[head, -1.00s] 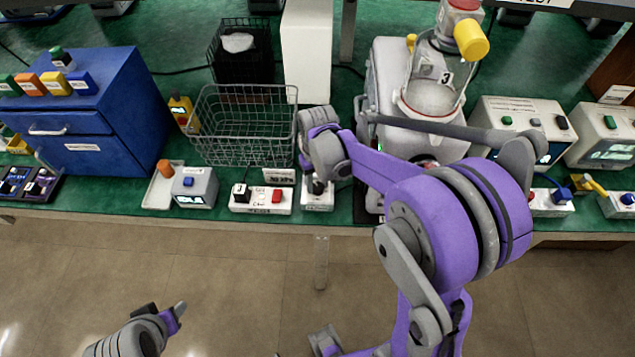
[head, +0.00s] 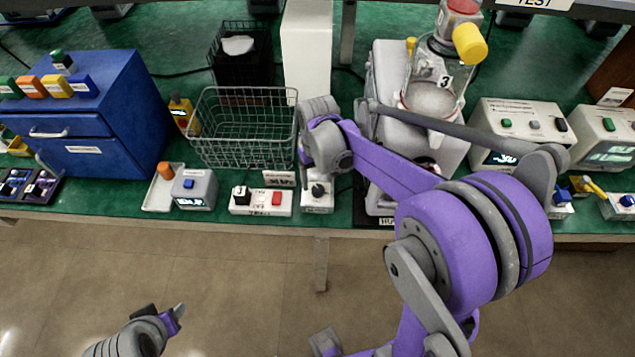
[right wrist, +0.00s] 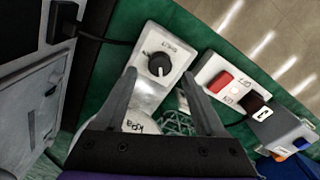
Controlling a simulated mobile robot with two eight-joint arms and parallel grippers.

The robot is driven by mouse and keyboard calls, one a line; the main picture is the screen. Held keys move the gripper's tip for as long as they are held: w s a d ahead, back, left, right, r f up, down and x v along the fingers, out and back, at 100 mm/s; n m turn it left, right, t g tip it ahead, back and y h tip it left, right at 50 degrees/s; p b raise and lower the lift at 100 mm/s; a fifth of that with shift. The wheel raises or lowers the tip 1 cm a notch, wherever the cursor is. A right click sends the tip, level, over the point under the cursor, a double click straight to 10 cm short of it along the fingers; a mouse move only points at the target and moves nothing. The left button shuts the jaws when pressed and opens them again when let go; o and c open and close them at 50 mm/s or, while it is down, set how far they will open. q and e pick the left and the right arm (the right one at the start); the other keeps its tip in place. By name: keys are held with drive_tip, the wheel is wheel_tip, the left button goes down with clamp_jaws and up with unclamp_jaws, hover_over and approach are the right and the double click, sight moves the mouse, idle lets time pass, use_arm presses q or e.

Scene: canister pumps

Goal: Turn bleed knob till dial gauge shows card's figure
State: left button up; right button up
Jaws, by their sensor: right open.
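The bleed knob (right wrist: 159,65) is a black dial with a white pointer line on a white box (right wrist: 147,92); the box also shows at the table's front edge in the head view (head: 317,204). My right gripper (right wrist: 158,78) is open and empty. Its fingertips appear on either side of the knob, apart from it. The canister pump (head: 388,85), with a clear jar marked 3, stands behind my right arm. I cannot make out the dial gauge. My left gripper (head: 178,312) is low at left.
A white switch box (head: 260,208) with a red switch, a grey display box (head: 194,188) and a wire basket (head: 243,140) stand left of the knob box. A blue drawer cabinet (head: 95,125) is farther left. Small instruments crowd the right side.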

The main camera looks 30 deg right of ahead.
sight(317, 188)
wheel_tip(317, 188, up, 8)
drive_tip(key=shift+f, duration=0.2)
idle(0.4)
drive_tip(key=s+a+f+t, duration=0.2)
drive_tip(key=s+a, duration=0.1)
drive_tip(key=s, duration=0.4)
drive_tip(key=s+a+f+n+t, duration=0.1)
drive_tip(key=s+a+t, duration=0.2)
drive_tip(key=s, duration=0.5)
drive_tip(key=shift+s+a+f, duration=0.3)
drive_tip(key=shift+a+f, duration=0.1)
idle(2.7)
